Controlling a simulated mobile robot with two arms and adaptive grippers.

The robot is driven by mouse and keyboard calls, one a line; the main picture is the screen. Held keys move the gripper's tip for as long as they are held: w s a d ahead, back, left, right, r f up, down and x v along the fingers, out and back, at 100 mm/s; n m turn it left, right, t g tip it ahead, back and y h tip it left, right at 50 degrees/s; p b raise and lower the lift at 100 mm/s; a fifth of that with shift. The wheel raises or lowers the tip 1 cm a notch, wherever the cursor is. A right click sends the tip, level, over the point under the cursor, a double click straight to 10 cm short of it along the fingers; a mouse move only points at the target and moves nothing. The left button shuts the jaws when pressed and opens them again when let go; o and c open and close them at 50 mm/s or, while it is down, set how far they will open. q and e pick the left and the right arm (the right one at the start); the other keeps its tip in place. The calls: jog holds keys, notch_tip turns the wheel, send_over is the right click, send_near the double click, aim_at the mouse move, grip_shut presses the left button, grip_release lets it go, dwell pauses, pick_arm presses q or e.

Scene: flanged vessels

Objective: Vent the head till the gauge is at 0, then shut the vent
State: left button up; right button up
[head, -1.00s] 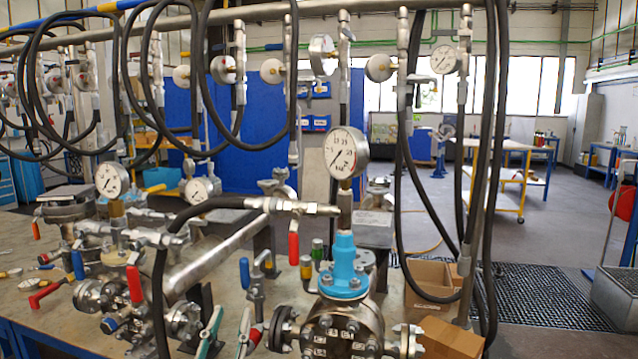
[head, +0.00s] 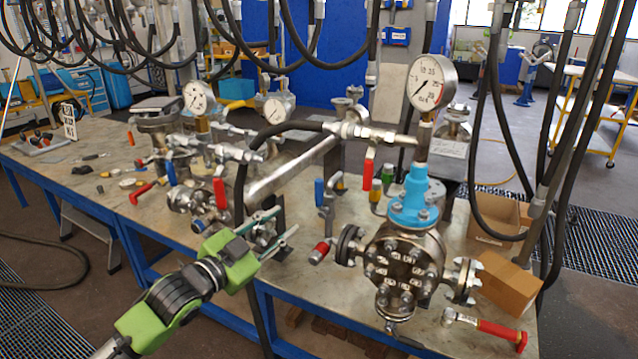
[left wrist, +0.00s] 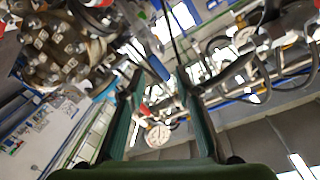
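A flanged steel vessel (head: 403,268) stands at the bench's front right, with a blue fitting (head: 414,198) on top. A white pressure gauge (head: 432,82) stands above it; its needle seems to point to the lower left, but the value is too small to read. A valve with a red grip (head: 500,332) sticks out at the lower right, and a small red knob (head: 320,252) sits at the vessel's left. I cannot tell which is the vent. My left gripper (head: 289,222) is open and empty, left of the vessel; its parted fingers (left wrist: 163,95) also show in the left wrist view. My right gripper is out of view.
Upright red (head: 368,172) and green (head: 376,191) handles stand close behind the vessel. Cardboard boxes (head: 514,287) sit at its right. Black hoses (head: 590,110) hang at right. More piping and another gauge (head: 199,96) fill the bench at left; bare bench top (head: 60,180) lies farther left.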

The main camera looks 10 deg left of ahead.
aim_at(316, 191)
pick_arm(q)
jog(key=w+d+r+n+p, duration=0.1)
jog(key=w+d, duration=0.1)
jog(key=w, duration=0.1)
jog(key=w+d+r+n+h+p, duration=0.1)
jog(key=w+d+n, duration=0.1)
jog(key=w+d, duration=0.1)
jog(key=w+d+r+n+p, duration=0.1)
jog(key=w+d+n, duration=0.1)
jog(key=w, duration=0.2)
jog(key=shift+w+d+r+g, duration=0.15)
jog(key=shift+w+r+g, duration=0.05)
jog(key=shift+w+g, duration=0.1)
grip_shut()
